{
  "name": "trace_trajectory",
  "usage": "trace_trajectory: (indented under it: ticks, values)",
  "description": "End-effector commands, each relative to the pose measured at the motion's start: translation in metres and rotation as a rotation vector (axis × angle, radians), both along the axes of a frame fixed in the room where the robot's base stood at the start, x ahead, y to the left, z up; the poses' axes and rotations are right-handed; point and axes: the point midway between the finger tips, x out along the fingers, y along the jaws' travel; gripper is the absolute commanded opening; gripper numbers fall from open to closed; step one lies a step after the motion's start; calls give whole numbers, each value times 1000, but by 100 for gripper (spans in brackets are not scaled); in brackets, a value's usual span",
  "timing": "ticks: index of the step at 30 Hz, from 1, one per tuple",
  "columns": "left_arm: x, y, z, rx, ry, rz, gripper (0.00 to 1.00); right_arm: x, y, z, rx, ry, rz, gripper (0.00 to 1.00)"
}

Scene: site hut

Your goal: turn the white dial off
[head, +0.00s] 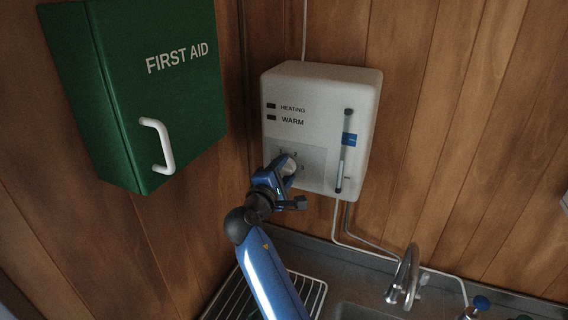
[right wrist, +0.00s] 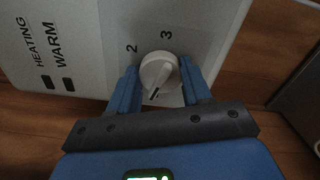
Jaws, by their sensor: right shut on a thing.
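The white dial (head: 290,165) is a round knob on the front of the white heater box (head: 319,88), low on its left side. It also shows in the right wrist view (right wrist: 157,70), with the numbers 2 and 3 beside it. My right gripper (head: 284,168) has its blue fingers on both sides of the dial and is shut on it. The wrist view shows the same fingers of my right gripper (right wrist: 159,84) around the dial. A dark mark on the dial points toward the lower left of the wrist picture. Some scale marks are hidden. My left gripper is not in view.
A green first aid box (head: 150,95) with a white handle hangs on the wall at left. A vertical tube gauge (head: 345,150) is on the heater's right side. Below are a dish rack (head: 312,290), a faucet (head: 405,280) and a sink.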

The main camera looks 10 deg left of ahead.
Motion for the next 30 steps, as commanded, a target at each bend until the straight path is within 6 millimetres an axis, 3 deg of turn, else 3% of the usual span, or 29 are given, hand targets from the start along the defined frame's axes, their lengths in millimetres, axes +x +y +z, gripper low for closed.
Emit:
trace_trajectory:
  ticks: [12, 30]
  values:
    - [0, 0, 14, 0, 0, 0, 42, 0, 1, 0, -247, 49, 1, 18]
    - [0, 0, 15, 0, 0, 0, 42, 0, 1, -1, -305, 61, 1, 18]
